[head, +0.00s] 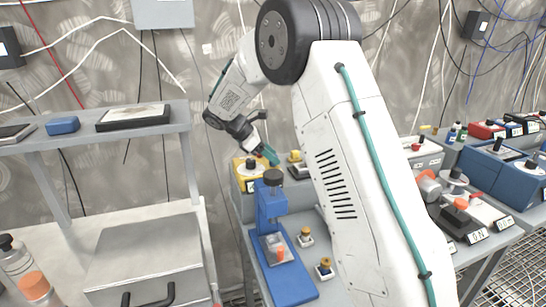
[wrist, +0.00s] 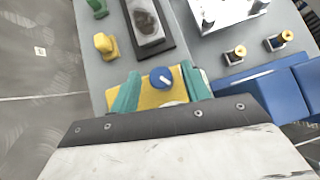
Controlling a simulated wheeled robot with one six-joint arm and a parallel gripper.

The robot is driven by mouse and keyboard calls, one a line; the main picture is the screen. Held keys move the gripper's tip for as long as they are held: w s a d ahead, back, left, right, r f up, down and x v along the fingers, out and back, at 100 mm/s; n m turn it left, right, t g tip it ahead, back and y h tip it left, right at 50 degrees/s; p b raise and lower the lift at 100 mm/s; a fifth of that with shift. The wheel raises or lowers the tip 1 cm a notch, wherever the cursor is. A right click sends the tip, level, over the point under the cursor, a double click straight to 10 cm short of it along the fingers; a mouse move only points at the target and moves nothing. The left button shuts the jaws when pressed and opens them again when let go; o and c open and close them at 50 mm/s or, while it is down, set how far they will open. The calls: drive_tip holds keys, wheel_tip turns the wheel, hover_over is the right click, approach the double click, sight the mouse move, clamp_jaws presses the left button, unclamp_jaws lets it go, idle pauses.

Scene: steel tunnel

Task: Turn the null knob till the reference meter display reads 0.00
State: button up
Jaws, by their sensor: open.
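A yellow box (head: 248,178) stands on the grey bench at centre, with a knob on its top. In the wrist view the yellow box (wrist: 150,99) shows a round blue knob (wrist: 162,78) with a white pointer mark. My gripper (head: 266,155) is just above the box in the head view. In the wrist view my gripper (wrist: 160,74) is open, its teal fingers on either side of the knob with gaps visible. Whether the fingers touch the box cannot be told. No display reading is legible, and part of the box is hidden behind my gripper.
A blue press-like stand (head: 270,215) is just in front of the yellow box. A framed dark plate (wrist: 148,25) and a small yellow piece (wrist: 105,45) lie nearby. Small brass-topped parts (head: 305,237) sit on the bench. Labelled instruments (head: 490,160) stand at right.

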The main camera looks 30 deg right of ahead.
drive_tip(key=shift+s+d+f, duration=0.2)
drive_tip(key=shift+d+f, duration=0.25)
drive_tip(key=c, duration=1)
drive_tip(key=shift+m+g, duration=0.3)
drive_tip(key=m+g+y, duration=0.1)
drive_tip(key=m, duration=0.1)
drive_tip(key=m+g+y, duration=0.1)
drive_tip(key=m+g, duration=0.1)
drive_tip(key=m, duration=0.1)
drive_tip(key=shift+m+y, duration=0.3)
drive_tip(key=shift+y, duration=0.1)
drive_tip(key=m+g+y, duration=0.1)
drive_tip(key=m+y, duration=0.1)
drive_tip(key=m, duration=0.1)
drive_tip(key=m+g+y, duration=0.1)
drive_tip(key=m+y, duration=0.1)
drive_tip(key=m, duration=0.1)
drive_tip(key=shift+m+y, duration=0.3)
drive_tip(key=shift+y, duration=0.3)
